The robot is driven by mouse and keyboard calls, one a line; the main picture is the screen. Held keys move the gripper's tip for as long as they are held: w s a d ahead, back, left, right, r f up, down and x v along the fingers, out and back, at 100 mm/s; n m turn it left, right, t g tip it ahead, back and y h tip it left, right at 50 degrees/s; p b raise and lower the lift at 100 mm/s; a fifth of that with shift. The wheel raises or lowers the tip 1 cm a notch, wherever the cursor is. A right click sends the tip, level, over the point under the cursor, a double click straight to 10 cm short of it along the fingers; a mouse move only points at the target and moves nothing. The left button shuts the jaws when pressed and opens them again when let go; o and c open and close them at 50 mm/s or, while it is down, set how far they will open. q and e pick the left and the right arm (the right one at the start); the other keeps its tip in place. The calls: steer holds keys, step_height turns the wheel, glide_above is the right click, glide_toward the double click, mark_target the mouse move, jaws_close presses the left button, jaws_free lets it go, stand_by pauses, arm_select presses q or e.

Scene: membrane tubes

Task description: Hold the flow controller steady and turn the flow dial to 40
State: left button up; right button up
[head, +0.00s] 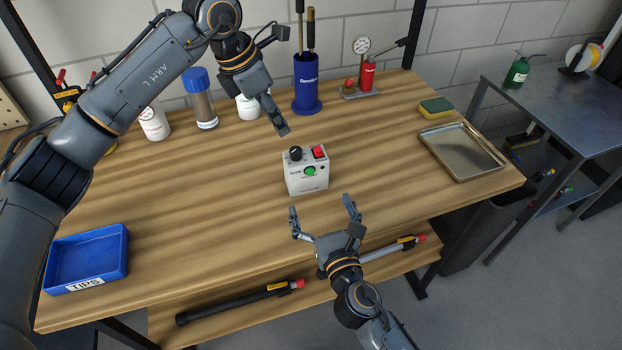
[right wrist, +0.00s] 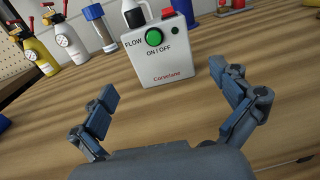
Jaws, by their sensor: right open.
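The flow controller (head: 306,178), a small light-grey box, stands upright on the wooden table. It has a black flow dial (head: 295,153) and a red part on top, and a green button on its front. The right wrist view shows its labelled front (right wrist: 160,60) and the dial (right wrist: 136,17); the dial's reading is too small to tell. My left gripper (head: 280,126) points down behind and left of the dial, apart from it; its fingers overlap in view. My right gripper (head: 320,208) is open in front of the controller, its two fingers (right wrist: 167,90) apart with nothing between them.
A blue tool holder (head: 307,85), a blue-capped tube (head: 200,100) and white bottles stand along the back. A gauge stand (head: 361,92) is back right. A metal tray (head: 462,151) and a sponge (head: 436,107) lie right, a blue bin (head: 87,258) left. Table around the controller is clear.

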mark_target(295, 149)
steer(key=x, duration=1.1)
steer(key=c, duration=1.1)
arm_select(q)
steer(key=shift+o, duration=1.1)
arm_select(e)
steer(key=shift+c, duration=0.2)
arm_select(q)
steer(key=w+d+r+n+g+y, duration=0.2)
steer(key=d+r+y, duration=0.1)
steer(key=d+y, duration=0.1)
steer(key=f, duration=1.2)
steer(key=shift+a, duration=0.25)
